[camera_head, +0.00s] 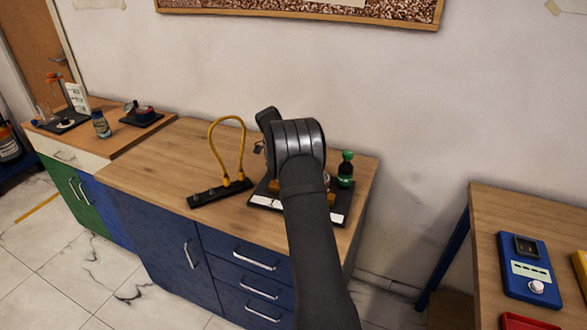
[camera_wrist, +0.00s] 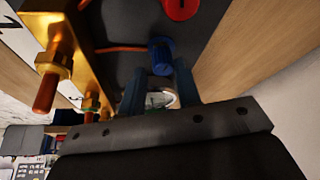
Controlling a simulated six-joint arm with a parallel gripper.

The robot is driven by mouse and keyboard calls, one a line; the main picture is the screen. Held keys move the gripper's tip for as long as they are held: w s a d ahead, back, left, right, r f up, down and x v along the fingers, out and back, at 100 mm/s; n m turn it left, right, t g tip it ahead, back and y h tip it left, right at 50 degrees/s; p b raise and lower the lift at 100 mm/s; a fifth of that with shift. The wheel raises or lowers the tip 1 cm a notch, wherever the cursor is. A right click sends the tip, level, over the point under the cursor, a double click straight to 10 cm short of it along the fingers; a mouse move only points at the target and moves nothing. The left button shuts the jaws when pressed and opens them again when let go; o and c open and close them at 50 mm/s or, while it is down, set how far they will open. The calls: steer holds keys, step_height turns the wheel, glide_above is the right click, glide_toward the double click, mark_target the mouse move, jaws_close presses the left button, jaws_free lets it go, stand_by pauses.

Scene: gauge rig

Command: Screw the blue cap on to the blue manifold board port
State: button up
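The blue cap-like piece (camera_wrist: 161,56) stands out in the wrist view, a ribbed round part in front of the dark board (camera_wrist: 205,40). My gripper (camera_wrist: 160,72) has its two dark fingers apart, one on each side of the lower end of this blue piece. I cannot tell whether they touch it, or whether the piece sits on a port. In the head view the manifold board (camera_head: 338,218) lies on the cabinet top, mostly hidden behind my arm. My gripper's fingertips are hidden there too.
A brass block with copper fittings (camera_wrist: 52,65) is close on the left in the wrist view, and a red round part (camera_wrist: 181,8) is at the top.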

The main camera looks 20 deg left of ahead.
steer(key=shift+o, duration=0.7)
steer(key=o, duration=0.5)
steer(key=shift+a+r, duration=0.1)
steer(key=v, duration=1.7)
steer(key=shift+s+r, duration=0.1)
steer(key=shift+r, duration=0.15)
steer(key=shift+f, duration=0.1)
steer(key=x, duration=1.7)
steer(key=shift+f, duration=0.15)
